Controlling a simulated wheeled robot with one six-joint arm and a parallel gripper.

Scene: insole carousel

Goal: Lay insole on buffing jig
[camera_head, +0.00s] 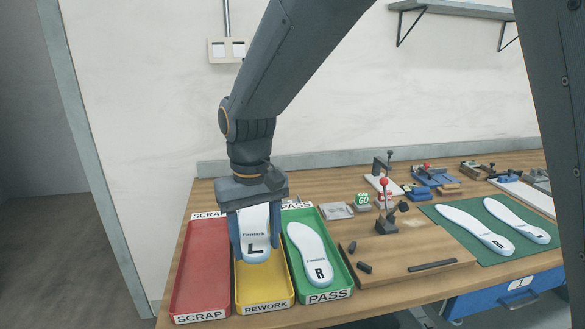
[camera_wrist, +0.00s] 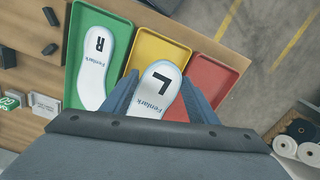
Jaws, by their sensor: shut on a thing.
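A white insole marked L (camera_head: 254,222) is upright between the fingers of my gripper (camera_head: 256,238), over the yellow REWORK tray (camera_head: 265,297). My gripper is shut on it; its lower end is at or just above the tray floor, and I cannot tell whether it touches. The insole also shows in the wrist view (camera_wrist: 160,90), with a finger on each side. A wooden board (camera_head: 425,272) with dark stops and a red-knobbed toggle clamp (camera_head: 386,210) lies right of the trays. It looks like the buffing jig and bears no insole.
The red SCRAP tray (camera_head: 200,270) is empty at the left. The green PASS tray (camera_head: 345,275) holds an insole marked R (camera_head: 311,252). Two more insoles (camera_head: 475,228) lie on a green mat (camera_head: 540,252). Fixtures and a GO block (camera_head: 362,200) stand behind the board.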

